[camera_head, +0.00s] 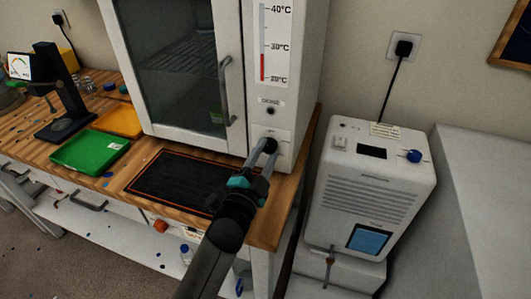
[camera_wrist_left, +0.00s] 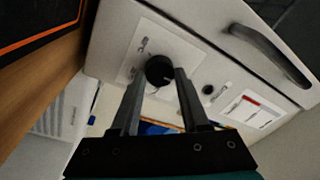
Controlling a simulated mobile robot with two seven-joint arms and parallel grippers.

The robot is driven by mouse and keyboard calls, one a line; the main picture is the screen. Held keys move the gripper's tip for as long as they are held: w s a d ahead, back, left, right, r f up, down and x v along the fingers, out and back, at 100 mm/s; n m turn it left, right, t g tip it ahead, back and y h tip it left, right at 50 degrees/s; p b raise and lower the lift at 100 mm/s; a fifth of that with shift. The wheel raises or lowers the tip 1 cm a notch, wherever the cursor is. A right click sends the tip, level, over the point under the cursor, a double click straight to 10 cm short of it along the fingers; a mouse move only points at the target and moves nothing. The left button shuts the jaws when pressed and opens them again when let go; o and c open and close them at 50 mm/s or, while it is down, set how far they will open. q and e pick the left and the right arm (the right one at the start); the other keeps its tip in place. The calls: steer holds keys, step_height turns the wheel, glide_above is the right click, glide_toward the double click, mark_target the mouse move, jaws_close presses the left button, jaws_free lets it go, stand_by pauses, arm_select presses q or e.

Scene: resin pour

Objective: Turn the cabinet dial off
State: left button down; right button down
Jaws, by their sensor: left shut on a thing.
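The white cabinet (camera_head: 295,60) stands at the back of the bench, its glass door closed. Its black round dial (camera_head: 271,146) sits low on the right front panel, below a thermometer strip (camera_head: 262,55) whose red bar ends a little below 30°C. The dial also shows in the left wrist view (camera_wrist_left: 160,70), on a pale plate with small marks too blurred to read. My left gripper (camera_head: 264,153) reaches up to the panel. In the wrist view its fingertips (camera_wrist_left: 159,78) lie on both sides of the dial, shut on it. My right gripper is out of view.
A black mat with an orange border (camera_head: 175,182) lies before the cabinet. Green (camera_head: 90,152) and orange (camera_head: 118,122) trays lie to the left. The door handle (camera_head: 225,90) sticks out left of the dial. A white appliance (camera_head: 365,195) stands on the right.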

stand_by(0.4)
arm_select(q)
steer(key=shift+c, duration=2)
jaws_free()
steer(key=p+v, duration=0.1)
steer(key=v, duration=1.4)
steer(key=shift+s, duration=0.1)
